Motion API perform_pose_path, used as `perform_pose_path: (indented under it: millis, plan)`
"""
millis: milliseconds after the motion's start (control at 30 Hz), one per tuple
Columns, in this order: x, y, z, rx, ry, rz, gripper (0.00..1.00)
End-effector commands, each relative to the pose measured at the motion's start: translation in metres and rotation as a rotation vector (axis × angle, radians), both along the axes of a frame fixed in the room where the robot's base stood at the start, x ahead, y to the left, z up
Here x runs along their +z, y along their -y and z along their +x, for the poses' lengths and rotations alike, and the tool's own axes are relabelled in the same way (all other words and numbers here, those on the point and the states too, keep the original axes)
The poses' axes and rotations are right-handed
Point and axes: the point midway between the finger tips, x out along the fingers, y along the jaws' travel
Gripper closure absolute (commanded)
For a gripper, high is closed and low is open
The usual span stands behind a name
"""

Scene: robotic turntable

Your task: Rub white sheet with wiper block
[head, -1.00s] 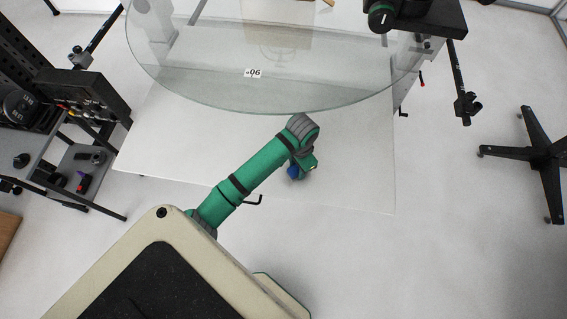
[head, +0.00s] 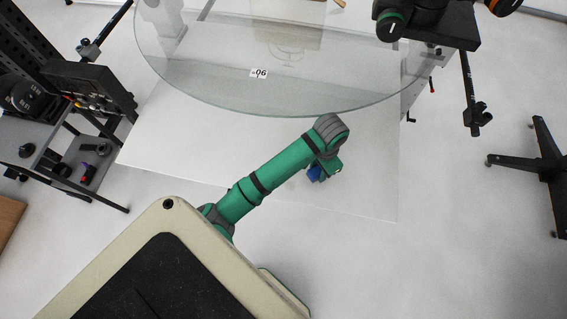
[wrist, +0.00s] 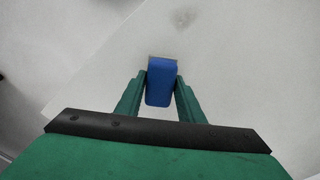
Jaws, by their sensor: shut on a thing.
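The white sheet (head: 235,150) lies flat on the floor, partly under the glass disc, in the head view. In the wrist view the sheet (wrist: 235,60) fills most of the picture. My gripper (wrist: 160,85) is shut on the blue wiper block (wrist: 160,82), one green finger on each side of it. A greyish strip shows at the block's far end. In the head view the blue block (head: 315,174) shows below my wrist, over the sheet's right part. I cannot tell whether it touches the sheet. A faint grey smudge (wrist: 184,18) is on the sheet ahead of the block.
A round glass turntable disc (head: 270,85) with a "06" label overhangs the sheet's far part, close to my arm. A dark cart (head: 85,150) stands at left. A black stand foot (head: 535,160) is at right. The floor at lower right is clear.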

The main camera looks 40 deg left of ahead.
Motion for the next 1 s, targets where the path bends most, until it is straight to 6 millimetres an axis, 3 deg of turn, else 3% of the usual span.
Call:
perform_pose_path:
  millis: [500, 1000]
  plan:
    - [0.043, 0.005, 0.002, -0.010, 0.002, -0.001, 0.86]
    - [0.047, 0.005, 0.002, -0.011, 0.001, 0.000, 0.86]
